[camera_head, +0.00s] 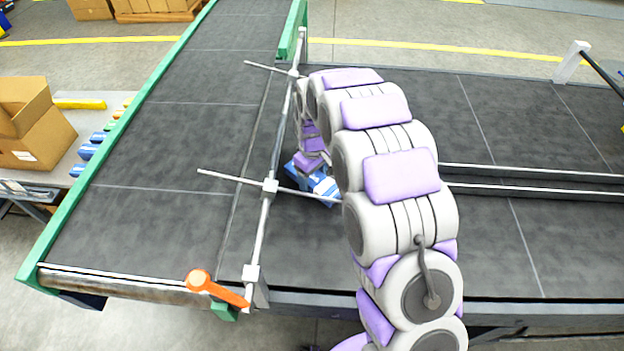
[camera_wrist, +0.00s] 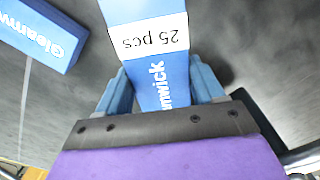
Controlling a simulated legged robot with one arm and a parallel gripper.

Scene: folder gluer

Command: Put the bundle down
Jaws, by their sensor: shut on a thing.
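The bundle (camera_wrist: 150,68) is blue with a white band reading "25 pcs". In the wrist view it lies between the two blue fingers of my gripper (camera_wrist: 160,78), which is shut on it. In the head view, blue and white shows at the bundle (camera_head: 325,186), low over the dark belt and beside the metal rail. My arm hides part of it there. I cannot tell whether its underside touches the belt. A second blue pack (camera_wrist: 38,32) with white lettering lies on the dark surface at the upper left of the wrist view, apart from the held one.
A metal guide rail (camera_head: 262,225) with cross rods stands left of my gripper. A wide dark belt (camera_head: 160,150) with a green edge runs to the left. A cardboard box (camera_head: 38,140) and several small blue packs sit far left.

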